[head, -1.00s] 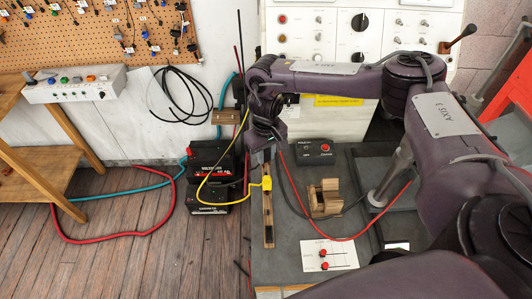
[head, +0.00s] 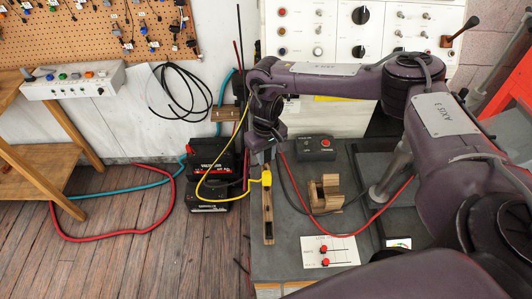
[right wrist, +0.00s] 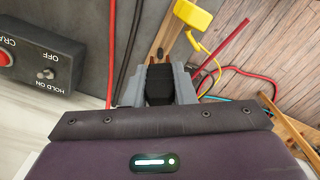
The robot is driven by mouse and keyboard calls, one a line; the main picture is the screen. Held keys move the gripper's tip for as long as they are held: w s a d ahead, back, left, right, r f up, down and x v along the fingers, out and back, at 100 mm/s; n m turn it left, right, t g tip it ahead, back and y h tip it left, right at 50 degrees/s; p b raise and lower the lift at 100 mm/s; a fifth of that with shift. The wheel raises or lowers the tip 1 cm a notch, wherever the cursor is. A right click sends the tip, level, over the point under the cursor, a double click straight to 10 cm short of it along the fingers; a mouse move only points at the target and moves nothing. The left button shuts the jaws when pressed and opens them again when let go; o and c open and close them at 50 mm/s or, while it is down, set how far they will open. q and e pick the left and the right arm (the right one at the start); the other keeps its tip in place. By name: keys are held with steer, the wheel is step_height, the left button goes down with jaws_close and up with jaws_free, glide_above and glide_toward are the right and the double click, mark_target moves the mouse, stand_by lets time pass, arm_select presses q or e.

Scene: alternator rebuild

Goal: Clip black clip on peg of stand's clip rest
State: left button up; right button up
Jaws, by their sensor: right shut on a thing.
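My right gripper (head: 265,157) hangs over the left edge of the grey bench, at the far end of a wooden strip (head: 268,222). In the right wrist view, its grey fingers (right wrist: 158,82) are shut on the black clip (right wrist: 158,88). I cannot tell whether the black clip touches a peg. My left gripper is out of view.
A control box (head: 315,149) and a wooden cradle (head: 325,194) stand right of the strip. A card with red switches (head: 330,252) lies in front. Red and yellow cables loop near the gripper. Batteries (head: 208,180) stand left of the bench.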

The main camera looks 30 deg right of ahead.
steer(key=shift+f+b, duration=0.55)
steer(key=shift+f, duration=0.65)
steer(key=o, duration=0.8)
step_height(320, 180, up, 9)
steer(key=p, duration=0.8)
steer(key=shift+f+p, duration=0.15)
steer(key=shift+p, duration=0.2)
steer(key=shift+f, duration=0.1)
